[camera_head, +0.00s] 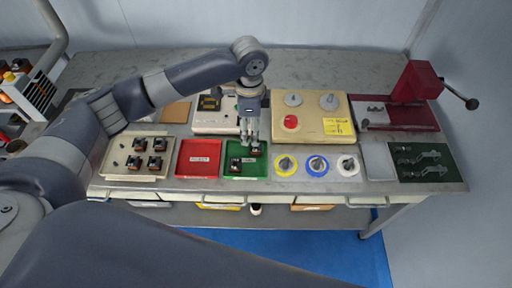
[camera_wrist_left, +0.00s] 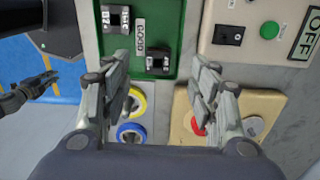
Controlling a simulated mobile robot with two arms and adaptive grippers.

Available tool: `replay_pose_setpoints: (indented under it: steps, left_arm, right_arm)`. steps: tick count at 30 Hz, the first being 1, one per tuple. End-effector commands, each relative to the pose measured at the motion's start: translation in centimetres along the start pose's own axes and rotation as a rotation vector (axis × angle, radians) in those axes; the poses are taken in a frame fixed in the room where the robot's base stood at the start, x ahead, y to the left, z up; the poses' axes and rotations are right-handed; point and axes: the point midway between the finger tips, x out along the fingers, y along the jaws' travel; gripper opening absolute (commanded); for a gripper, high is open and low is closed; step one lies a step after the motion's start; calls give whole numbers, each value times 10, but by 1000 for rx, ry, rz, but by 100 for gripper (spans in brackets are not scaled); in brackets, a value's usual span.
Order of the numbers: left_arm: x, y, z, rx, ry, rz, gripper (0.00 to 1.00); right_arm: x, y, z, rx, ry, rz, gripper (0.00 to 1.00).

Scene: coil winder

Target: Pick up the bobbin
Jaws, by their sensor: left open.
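My left gripper (camera_head: 249,138) is open and points down over the far side of the green tray (camera_head: 262,172). Small black parts that look like bobbins lie in this tray, one at its left (camera_head: 236,164) and one close under my fingers (camera_head: 255,152). In the left wrist view, the nearer one (camera_wrist_left: 158,60) lies beyond and between the two open fingers (camera_wrist_left: 160,90), apart from them. Similar black and orange parts (camera_head: 139,145) stand on the cream tray at the left. A dark gripper that appears to be my right one (camera_wrist_left: 38,88) shows at the left edge.
A red tray (camera_head: 197,172) lies left of the green one. Yellow (camera_head: 286,164), blue (camera_head: 318,166) and white (camera_head: 348,166) spools stand to the right. A beige box with a red knob (camera_head: 312,123) stands behind them. A red hand-lever machine (camera_head: 417,80) is at the right.

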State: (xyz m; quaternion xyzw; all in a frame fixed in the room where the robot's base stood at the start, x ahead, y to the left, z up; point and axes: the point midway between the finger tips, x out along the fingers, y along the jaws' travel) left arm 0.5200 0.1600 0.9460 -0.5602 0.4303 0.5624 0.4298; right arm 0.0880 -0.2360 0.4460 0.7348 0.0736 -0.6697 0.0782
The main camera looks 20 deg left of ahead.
Motion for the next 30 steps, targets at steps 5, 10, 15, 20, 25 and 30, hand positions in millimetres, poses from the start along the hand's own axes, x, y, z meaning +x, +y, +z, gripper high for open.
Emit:
replay_pose_setpoints:
  steps: [5,10,15,20,25,30]
  left_arm:
    - [21,0,0,0,0,0,55]
    - [34,2,0,0,-1,0,55]
    - [60,4,-1,-1,-1,0,55]
    - [75,3,-2,1,2,-2,55]
    - [77,3,-2,1,2,-3,55]
    - [77,3,-2,1,2,-3,32]
  right_arm:
    - [-4,2,0,0,0,2,17]
    - [-10,2,-1,0,0,2,17]
    - [-20,2,-2,0,-1,2,17]
    - [-21,2,-2,0,-1,2,17]
    - [-20,2,-2,0,0,2,17]
    - [-20,1,-2,0,0,1,17]
